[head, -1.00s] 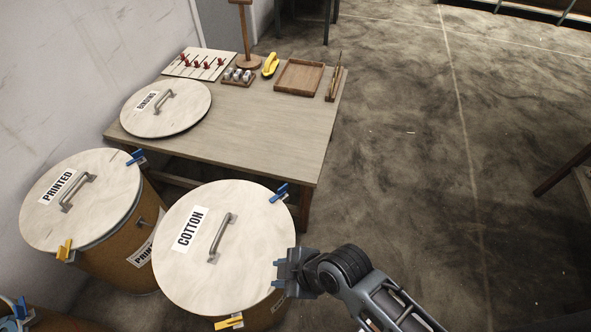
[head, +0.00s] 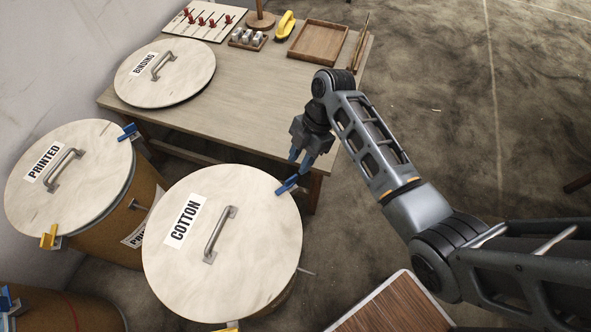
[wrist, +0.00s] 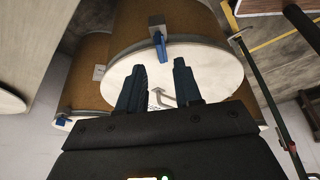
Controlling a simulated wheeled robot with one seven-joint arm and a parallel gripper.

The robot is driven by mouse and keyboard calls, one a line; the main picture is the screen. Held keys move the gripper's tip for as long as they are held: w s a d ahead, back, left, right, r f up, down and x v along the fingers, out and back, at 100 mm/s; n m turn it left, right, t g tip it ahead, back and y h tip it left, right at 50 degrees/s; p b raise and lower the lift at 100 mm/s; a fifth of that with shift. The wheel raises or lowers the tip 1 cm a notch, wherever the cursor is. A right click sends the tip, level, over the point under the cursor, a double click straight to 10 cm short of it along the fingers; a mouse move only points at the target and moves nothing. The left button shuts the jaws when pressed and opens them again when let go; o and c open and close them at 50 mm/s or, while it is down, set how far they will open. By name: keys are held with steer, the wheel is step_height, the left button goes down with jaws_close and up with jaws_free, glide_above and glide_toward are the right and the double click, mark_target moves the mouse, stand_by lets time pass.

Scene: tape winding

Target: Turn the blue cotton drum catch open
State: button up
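The cotton drum (head: 225,265) has a pale lid labelled COTTON with a grey handle. Its blue catch (head: 288,184) sits at the lid's back right rim; in the wrist view the blue catch (wrist: 160,45) hangs over the lid edge, beyond the fingertips. My gripper (head: 301,158) is just above and behind the blue catch in the head view, fingers pointing down. In the wrist view its two blue-tipped fingers (wrist: 160,68) are spread with a gap and nothing between them. Whether a finger touches the catch cannot be told. A yellow catch (head: 228,328) shows at the lid's front edge.
The printed drum (head: 110,238) stands to the left, with blue and yellow catches. A wooden table (head: 240,108) behind holds the binding lid (head: 185,88), a tray (head: 318,42) and small tools. A brown-topped surface (head: 395,308) lies at front right.

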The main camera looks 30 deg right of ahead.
mark_target(292, 178)
steer(key=x, duration=0.6)
jaws_close()
stand_by(0.4)
